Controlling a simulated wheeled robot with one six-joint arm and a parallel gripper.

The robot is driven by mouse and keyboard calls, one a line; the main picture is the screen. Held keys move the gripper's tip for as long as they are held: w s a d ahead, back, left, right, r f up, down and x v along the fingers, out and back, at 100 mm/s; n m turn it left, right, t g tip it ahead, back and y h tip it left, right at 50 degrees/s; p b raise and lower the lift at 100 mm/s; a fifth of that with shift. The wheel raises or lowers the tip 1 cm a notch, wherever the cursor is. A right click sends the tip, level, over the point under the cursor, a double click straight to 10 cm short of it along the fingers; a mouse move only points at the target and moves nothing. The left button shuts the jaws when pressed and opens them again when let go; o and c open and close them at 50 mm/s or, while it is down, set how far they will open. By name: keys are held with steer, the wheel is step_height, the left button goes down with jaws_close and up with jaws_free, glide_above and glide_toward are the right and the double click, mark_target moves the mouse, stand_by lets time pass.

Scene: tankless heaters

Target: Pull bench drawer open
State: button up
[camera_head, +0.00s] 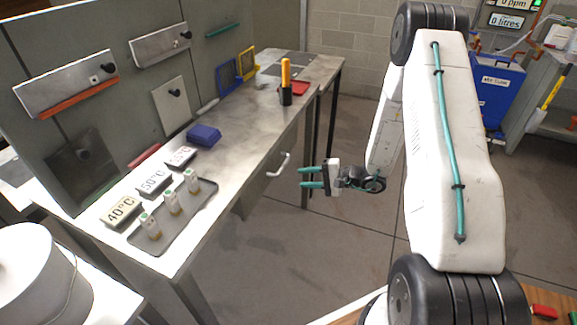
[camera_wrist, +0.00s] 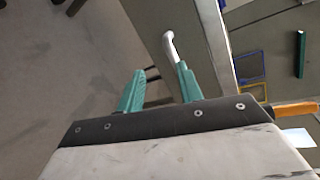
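The bench (camera_head: 238,125) has a grey drawer front (camera_head: 252,188) under its top. The drawer looks flush with the bench, so shut. Its curved white handle (camera_head: 280,165) sticks out from the front. My gripper (camera_head: 301,177) is to the right of the handle, its teal fingers apart and pointing at the bench. In the wrist view my gripper (camera_wrist: 161,70) is open and nothing shows held. The handle (camera_wrist: 174,44) lies just beyond the right finger, which hides its near end. I cannot tell whether they touch.
On the bench top stand an orange-handled tool in a black holder (camera_head: 286,91), a blue box (camera_head: 204,134) and a tray (camera_head: 205,212) with small vials. A blue container (camera_head: 494,92) is at the back right. The floor beside the bench is clear.

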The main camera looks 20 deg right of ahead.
steer(key=w+a+n+t+h, duration=0.1)
steer(key=w+a+t, duration=0.1)
steer(key=w, duration=0.6)
steer(key=shift+w+a+f+n, duration=0.3)
steer(key=shift+a, duration=0.25)
jaws_close()
